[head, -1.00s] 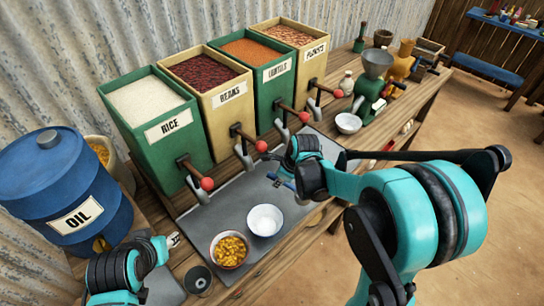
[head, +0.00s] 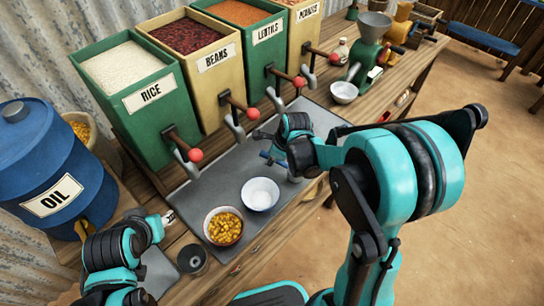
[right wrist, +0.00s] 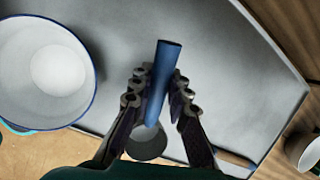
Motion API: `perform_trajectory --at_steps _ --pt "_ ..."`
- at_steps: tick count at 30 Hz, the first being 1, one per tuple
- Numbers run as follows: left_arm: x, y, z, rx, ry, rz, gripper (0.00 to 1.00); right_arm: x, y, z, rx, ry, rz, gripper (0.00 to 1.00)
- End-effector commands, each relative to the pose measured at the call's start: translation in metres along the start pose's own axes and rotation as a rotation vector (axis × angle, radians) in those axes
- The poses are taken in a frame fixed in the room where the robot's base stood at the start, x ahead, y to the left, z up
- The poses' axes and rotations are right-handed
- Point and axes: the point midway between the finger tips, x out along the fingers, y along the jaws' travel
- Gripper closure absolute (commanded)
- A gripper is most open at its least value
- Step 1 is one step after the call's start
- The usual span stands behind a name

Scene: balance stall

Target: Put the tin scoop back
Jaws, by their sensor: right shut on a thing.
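My right gripper (head: 272,152) is over the grey metal tray (head: 230,170), behind the white bowl. In the right wrist view its fingers (right wrist: 158,88) are shut on the blue handle of the tin scoop (right wrist: 164,62). The scoop's grey round cup shows below the fingers and is partly hidden by them. In the head view a bit of the blue handle shows by the gripper (head: 268,158). My left gripper (head: 170,218) is low at the left, beside the tray; its fingers are too small to judge.
An empty white bowl (head: 260,194) and a bowl of yellow food (head: 223,227) stand on the tray. Bins with red-knobbed levers (head: 195,156) line the back. A blue oil drum (head: 50,175) stands left. A grinder (head: 365,55) and a small white bowl (head: 343,92) are farther right.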

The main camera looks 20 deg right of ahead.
Motion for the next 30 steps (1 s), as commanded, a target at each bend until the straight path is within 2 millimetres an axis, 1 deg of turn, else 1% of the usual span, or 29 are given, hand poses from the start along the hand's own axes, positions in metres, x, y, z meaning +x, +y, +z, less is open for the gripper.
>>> perform_trajectory --at_steps 7,8,9,10,18,22,26,30 --pt "0.0 0.0 -0.001 0.0 0.0 0.0 0.6 0.0 0.0 0.0 0.0 0.0 0.0 1.0" --pt "0.0 0.0 -0.001 0.0 0.0 0.0 0.6 0.0 0.0 0.0 0.0 0.0 0.0 0.76" --pt "0.0 0.0 -0.001 0.0 0.0 0.0 0.6 0.0 0.0 0.0 0.0 0.0 0.0 0.65" --pt "0.0 0.0 0.0 0.0 0.0 0.0 0.6 0.0 0.0 0.0 0.0 0.0 0.0 0.6" --pt "0.0 0.0 0.0 0.0 0.0 0.0 0.6 0.0 0.0 0.0 0.0 0.0 0.0 0.6" --pt "0.0 0.0 0.0 0.0 0.0 0.0 0.6 -0.006 0.0 0.0 0.0 0.0 0.0 0.6" --pt "0.0 0.0 0.0 0.0 0.0 0.0 0.6 -0.024 0.0 0.0 0.001 0.0 0.0 0.6" --pt "0.0 0.0 0.0 0.0 0.0 0.0 0.6 -0.055 0.001 -0.001 0.002 0.0 -0.001 0.6"
